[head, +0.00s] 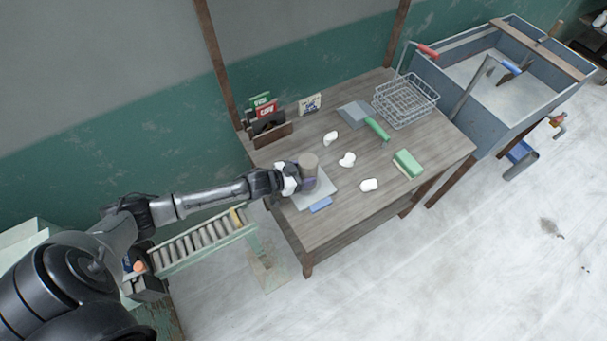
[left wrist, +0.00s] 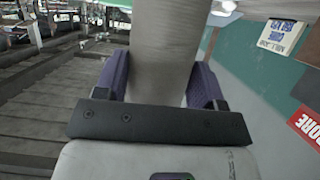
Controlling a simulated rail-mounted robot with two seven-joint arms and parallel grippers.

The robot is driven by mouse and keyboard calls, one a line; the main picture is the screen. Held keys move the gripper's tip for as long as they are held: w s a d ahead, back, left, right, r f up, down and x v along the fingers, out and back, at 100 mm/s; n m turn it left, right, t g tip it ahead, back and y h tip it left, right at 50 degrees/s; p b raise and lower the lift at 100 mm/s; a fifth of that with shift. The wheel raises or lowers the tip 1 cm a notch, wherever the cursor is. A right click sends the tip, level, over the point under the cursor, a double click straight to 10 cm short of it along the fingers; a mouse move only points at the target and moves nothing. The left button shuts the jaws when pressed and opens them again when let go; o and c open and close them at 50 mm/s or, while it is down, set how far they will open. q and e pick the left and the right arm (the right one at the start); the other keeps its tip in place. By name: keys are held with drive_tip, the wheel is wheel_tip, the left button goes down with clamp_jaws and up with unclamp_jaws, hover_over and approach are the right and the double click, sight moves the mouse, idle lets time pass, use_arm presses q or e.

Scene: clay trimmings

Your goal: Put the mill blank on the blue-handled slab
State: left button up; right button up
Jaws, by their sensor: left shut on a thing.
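The mill blank, a grey-brown cylinder (head: 309,166), is upright between the fingers of my left gripper (head: 305,183). In the left wrist view the gripper's purple pads (left wrist: 160,85) are shut on either side of the blank (left wrist: 163,45). The blue-handled slab (head: 325,186) is a pale grey plate near the table's left front edge, its blue handle toward the front. The blank is over this slab in the head view; whether its base touches the slab is hidden by the gripper. My right gripper is not in view.
Several white lumps (head: 348,160) lie to the right on the wooden table (head: 300,236). Behind are a green-handled slab (head: 353,111), a wire basket (head: 405,101) and a dark rack with cards (head: 269,127). A green-topped block (head: 408,163) is at right. A roller conveyor (head: 203,240) stands at left.

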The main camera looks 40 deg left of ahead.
use_arm(q)
drive_tip(key=shift+w+f, duration=0.1)
drive_tip(key=shift+f, duration=0.05)
drive_tip(key=o, duration=1.3)
drive_tip(key=shift+f, duration=0.1)
drive_tip(key=p+v, duration=0.1)
drive_tip(key=v, duration=1.1)
drive_tip(key=s+d+f+n+g+y, duration=0.1)
drive_tip(key=s+d+f+g+y, duration=0.2)
drive_tip(key=s+d, duration=0.55)
drive_tip(key=s+d+r+g+y, duration=0.1)
drive_tip(key=s+d+r+g, duration=0.4)
drive_tip(key=s, duration=0.5)
drive_tip(key=shift+s+d+n+g, duration=0.3)
drive_tip(key=shift+s+d+g, duration=0.05)
drive_tip(key=shift+d+g, duration=0.35)
drive_tip(key=shift+r, duration=0.1)
